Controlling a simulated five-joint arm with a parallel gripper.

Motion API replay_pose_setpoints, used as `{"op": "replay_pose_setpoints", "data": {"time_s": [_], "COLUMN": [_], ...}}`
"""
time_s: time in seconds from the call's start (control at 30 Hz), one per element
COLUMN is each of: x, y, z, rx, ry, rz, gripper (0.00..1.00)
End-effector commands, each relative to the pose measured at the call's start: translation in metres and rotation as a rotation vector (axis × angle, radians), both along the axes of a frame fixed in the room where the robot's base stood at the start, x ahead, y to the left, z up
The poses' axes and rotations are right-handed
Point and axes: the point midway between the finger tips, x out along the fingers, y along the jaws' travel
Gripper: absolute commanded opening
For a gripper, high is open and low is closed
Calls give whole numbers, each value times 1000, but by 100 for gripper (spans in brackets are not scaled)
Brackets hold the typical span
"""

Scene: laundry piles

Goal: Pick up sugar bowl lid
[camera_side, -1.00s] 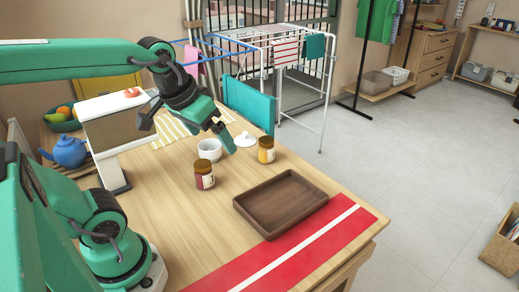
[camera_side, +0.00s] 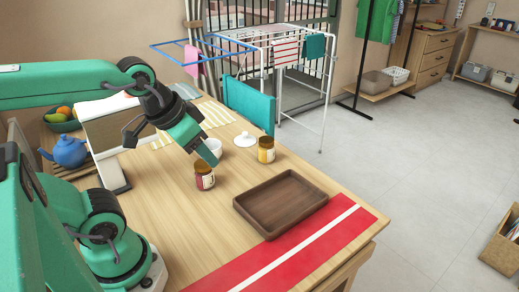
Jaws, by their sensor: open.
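The white sugar bowl lid (camera_side: 245,140), with a small knob on top, lies on the wooden table to the right of a white bowl (camera_side: 214,147). My gripper (camera_side: 170,148) is open and empty, to the left of the lid and apart from it. Its green finger points down and to the right, and its tip covers part of the bowl in this view. I cannot tell whether that tip touches the bowl.
A red-brown jar (camera_side: 204,177) stands just below the gripper tip and a yellow jar (camera_side: 266,150) right of the lid. A brown tray (camera_side: 281,203) lies nearer the front. A blue teapot (camera_side: 70,151) and fruit bowl (camera_side: 63,122) are at the left.

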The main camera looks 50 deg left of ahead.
Motion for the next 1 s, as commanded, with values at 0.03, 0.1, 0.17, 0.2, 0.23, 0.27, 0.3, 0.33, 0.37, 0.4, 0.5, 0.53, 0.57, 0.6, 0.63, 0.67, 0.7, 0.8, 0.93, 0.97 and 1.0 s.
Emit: {"op": "replay_pose_setpoints", "data": {"time_s": [0.03,0.1,0.17,0.2,0.23,0.27,0.3,0.33,0.37,0.4,0.5,0.53,0.57,0.6,0.63,0.67,0.7,0.8,0.93,0.97,1.0], "x": [0,1,4,6,8,10,14,17,21,26,42,48,53,61,67,73,81,100,126,132,140], "y": [0,0,1,2,3,3,5,6,7,9,15,17,20,23,26,28,32,42,56,60,65], "z": [0,1,3,4,6,7,10,12,15,18,27,29,32,35,37,39,42,47,51,52,52], "rx": [0,0,1,1,2,2,3,4,4,6,8,10,10,12,12,13,13,15,16,16,15], "ry": [0,1,3,7,10,13,17,23,26,34,53,60,66,74,81,88,97,117,146,152,161], "rz": [1,2,4,6,8,10,13,16,19,23,37,41,46,52,55,60,66,81,98,102,109], "gripper": [45,45,45,45,45,45,45,45,45,45,45,45,45,45,45,45,45,45,45,45,45]}}
